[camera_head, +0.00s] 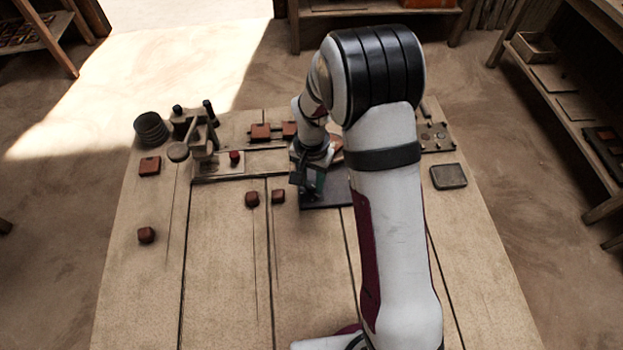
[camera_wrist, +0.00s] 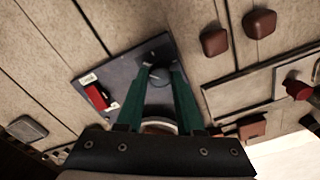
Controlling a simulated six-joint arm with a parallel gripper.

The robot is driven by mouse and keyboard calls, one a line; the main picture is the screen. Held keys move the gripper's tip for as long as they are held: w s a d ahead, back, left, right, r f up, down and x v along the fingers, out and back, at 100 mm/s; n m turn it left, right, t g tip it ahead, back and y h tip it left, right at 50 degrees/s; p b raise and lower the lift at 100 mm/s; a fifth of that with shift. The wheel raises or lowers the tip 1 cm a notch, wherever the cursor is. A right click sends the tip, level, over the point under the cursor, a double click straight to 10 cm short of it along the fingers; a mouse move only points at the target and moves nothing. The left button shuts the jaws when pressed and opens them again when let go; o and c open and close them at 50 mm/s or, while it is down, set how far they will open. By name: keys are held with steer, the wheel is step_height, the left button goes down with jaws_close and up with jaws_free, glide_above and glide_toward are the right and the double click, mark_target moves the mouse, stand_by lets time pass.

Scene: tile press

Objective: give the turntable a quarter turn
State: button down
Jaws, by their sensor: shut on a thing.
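A dark square plate (camera_head: 340,190) lies on the table beneath my gripper; it also shows in the wrist view (camera_wrist: 120,70). A red piece with white marks (camera_wrist: 96,97) sits near one edge of it. A small grey knob (camera_wrist: 159,77) stands on the plate. My gripper (camera_wrist: 160,72), with green fingers, is shut on this knob; it shows small in the head view (camera_head: 308,192). A rounded pale-rimmed thing (camera_wrist: 160,127) is mostly hidden behind my gripper. I cannot tell for certain which of these parts is the turntable.
A press-like stand with levers (camera_head: 195,130) and a dark round stack (camera_head: 151,128) are at the back left. Several red-brown blocks (camera_head: 252,199) lie left of the plate. A dark square pad (camera_head: 448,176) lies at right. The front of the table is clear.

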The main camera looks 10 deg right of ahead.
mark_target(311, 185)
steer(key=n, duration=0.4)
steer(key=shift+n, duration=0.3)
steer(key=n, duration=0.4)
steer(key=shift+n, duration=0.3)
steer(key=c, duration=0.5)
jaws_free()
steer(key=shift+c, duration=0.2)
step_height(311, 185, up, 16)
steer(key=shift+f, duration=0.1)
